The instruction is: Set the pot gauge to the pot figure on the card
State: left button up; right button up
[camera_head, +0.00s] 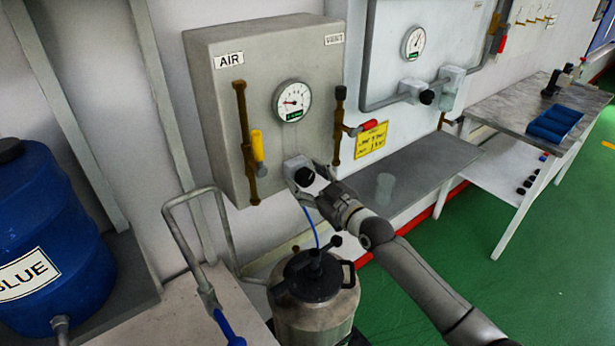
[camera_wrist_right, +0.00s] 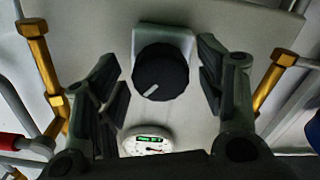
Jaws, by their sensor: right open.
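The pot gauge (camera_head: 292,101) is a round white dial with a green label on the grey AIR box; it shows partly in the right wrist view (camera_wrist_right: 148,140). A black regulator knob (camera_head: 304,176) sits on a light block below it. In the right wrist view the knob (camera_wrist_right: 160,72) has a pale pointer mark. My right gripper (camera_head: 300,182) is at the knob, its two fingers open on either side, with gaps visible. The yellow card (camera_head: 371,141) hangs on the wall to the right; its figures are too small to read. My left gripper is not in view.
A yellow-handled valve (camera_head: 257,146) and a red-handled valve (camera_head: 367,126) flank the knob. A steel pot (camera_head: 316,300) with a blue hose stands below. A second gauge (camera_head: 413,42) is further right. A blue drum (camera_head: 48,240) stands left. A grey shelf (camera_head: 440,152) holds a clear cup.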

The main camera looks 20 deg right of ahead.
jog(key=shift+w+a, duration=0.15)
jog(key=shift+w, duration=0.05)
jog(key=c, duration=1)
jog(key=shift+m, duration=0.3)
jog(key=m, duration=0.3)
jog(key=shift+m, duration=1.9)
